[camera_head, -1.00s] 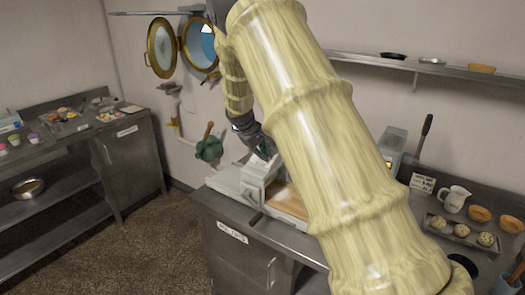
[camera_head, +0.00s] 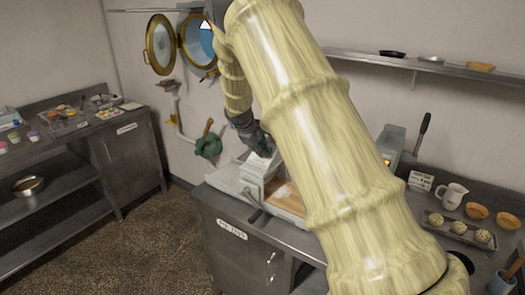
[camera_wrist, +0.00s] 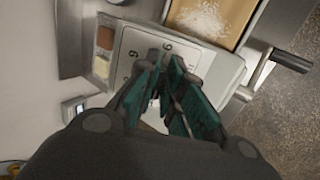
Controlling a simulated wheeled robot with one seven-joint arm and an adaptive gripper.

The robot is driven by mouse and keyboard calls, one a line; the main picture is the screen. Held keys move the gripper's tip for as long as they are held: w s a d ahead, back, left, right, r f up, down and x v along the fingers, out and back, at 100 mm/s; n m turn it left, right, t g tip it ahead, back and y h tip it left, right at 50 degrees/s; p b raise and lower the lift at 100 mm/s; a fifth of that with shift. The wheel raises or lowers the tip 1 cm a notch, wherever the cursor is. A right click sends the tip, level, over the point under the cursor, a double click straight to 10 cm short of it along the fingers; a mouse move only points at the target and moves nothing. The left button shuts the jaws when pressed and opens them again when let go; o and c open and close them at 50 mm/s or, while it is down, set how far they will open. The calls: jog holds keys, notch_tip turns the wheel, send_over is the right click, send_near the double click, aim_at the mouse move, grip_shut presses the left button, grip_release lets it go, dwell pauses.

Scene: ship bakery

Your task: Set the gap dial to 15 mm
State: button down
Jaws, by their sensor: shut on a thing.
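My gripper (camera_wrist: 168,100) is shut on the gap dial, which is mostly hidden between its teal fingers in the wrist view. The white dial face (camera_wrist: 138,48) shows around the fingertips, with a few dark numerals, one like a 6 or 9; the setting cannot be read. In the head view my gripper (camera_head: 258,143) is at the top of the white dough sheeter (camera_head: 235,178), and my arm hides part of the machine. The dial itself cannot be made out there.
A floured board (camera_wrist: 210,18) and a black-handled crank (camera_wrist: 290,60) are beside the dial face. A brown and a cream block sit at its other edge. A jug (camera_head: 452,196) and a tray of dough balls (camera_head: 462,232) stand to the right.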

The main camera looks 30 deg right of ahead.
jog(key=c, duration=1.5)
grip_release()
jog(key=shift+c, duration=0.2)
jog(key=shift+r, duration=0.1)
jog(key=v, duration=1.1)
jog(key=shift+a+r, duration=0.25)
jog(key=shift+r, duration=0.1)
jog(key=shift+s, duration=0.1)
